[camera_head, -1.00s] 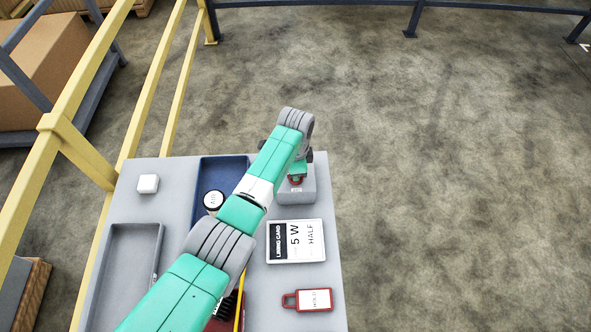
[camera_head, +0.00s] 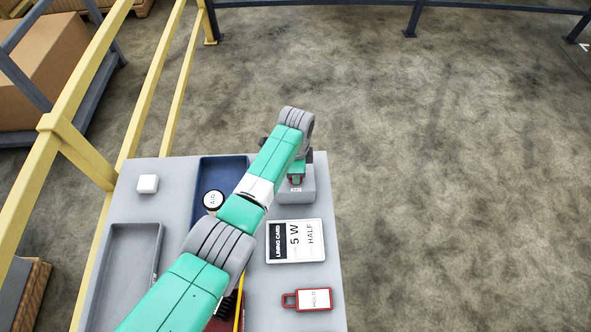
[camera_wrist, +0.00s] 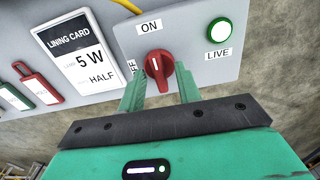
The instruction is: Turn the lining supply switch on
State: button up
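The lining supply switch is a red rotary knob (camera_wrist: 158,72) on a light grey panel, seen in the wrist view. Its white mark points up toward the ON label (camera_wrist: 149,27). The OFF label (camera_wrist: 133,67) at its left is partly hidden. My gripper (camera_wrist: 162,88) has one finger on each side of the knob, with gaps visible between fingers and knob, so it looks open. The round LIVE lamp (camera_wrist: 219,31) right of the switch shows a green rim and a bright centre. In the head view my gripper (camera_head: 297,172) is over the grey switch box (camera_head: 297,197), largely covering the knob.
The lining card (camera_head: 296,241) reads 5 W, HALF. A red HOLD tag (camera_head: 308,299) lies in front of it. A blue tray (camera_head: 222,165), a grey tray (camera_head: 118,280) and a white block (camera_head: 148,183) share the trolley top. Yellow rails (camera_head: 80,150) run along the left.

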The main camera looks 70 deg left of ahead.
notch_tip(320, 180, up, 8)
jog(key=shift+f+p, duration=0.15)
jog(key=shift+p, duration=0.9)
